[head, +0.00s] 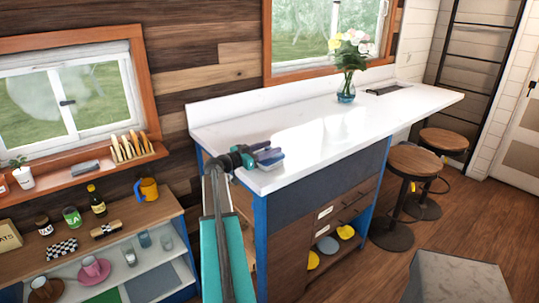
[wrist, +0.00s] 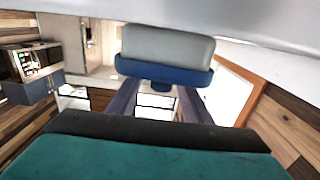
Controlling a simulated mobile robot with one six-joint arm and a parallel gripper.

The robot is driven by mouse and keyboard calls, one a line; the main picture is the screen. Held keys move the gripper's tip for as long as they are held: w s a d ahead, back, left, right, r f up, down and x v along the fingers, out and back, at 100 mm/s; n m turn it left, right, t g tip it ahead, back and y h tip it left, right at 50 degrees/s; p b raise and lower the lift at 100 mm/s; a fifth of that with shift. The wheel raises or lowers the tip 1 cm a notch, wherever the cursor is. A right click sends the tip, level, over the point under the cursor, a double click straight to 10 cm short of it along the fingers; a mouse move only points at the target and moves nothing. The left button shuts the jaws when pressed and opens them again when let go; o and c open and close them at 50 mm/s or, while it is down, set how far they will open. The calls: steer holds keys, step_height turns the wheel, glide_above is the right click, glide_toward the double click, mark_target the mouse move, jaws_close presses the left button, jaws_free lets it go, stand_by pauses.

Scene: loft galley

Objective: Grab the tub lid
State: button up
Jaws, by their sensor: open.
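The tub (head: 271,163) is a small pale box at the left end of the white counter. Its blue lid (head: 268,154) sits on it, partly hidden behind my gripper (head: 262,150). In the wrist view the grey tub body (wrist: 168,45) and the blue lid (wrist: 165,74) show close in front.
The white counter (head: 310,125) is mostly clear, with a vase of flowers (head: 346,88) farther right. Two stools (head: 412,160) stand right of the counter.

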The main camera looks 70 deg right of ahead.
mark_target(269, 147)
steer(key=c, duration=1.1)
steer(key=shift+r, duration=0.1)
steer(key=shift+r+b, duration=1.05)
steer(key=shift+r, duration=0.55)
steer(key=s+a+r+b, duration=0.1)
steer(key=a+b, duration=0.4)
steer(key=a, duration=1.1)
steer(key=shift+s+r, duration=0.3)
steer(key=shift+s, duration=0.15)
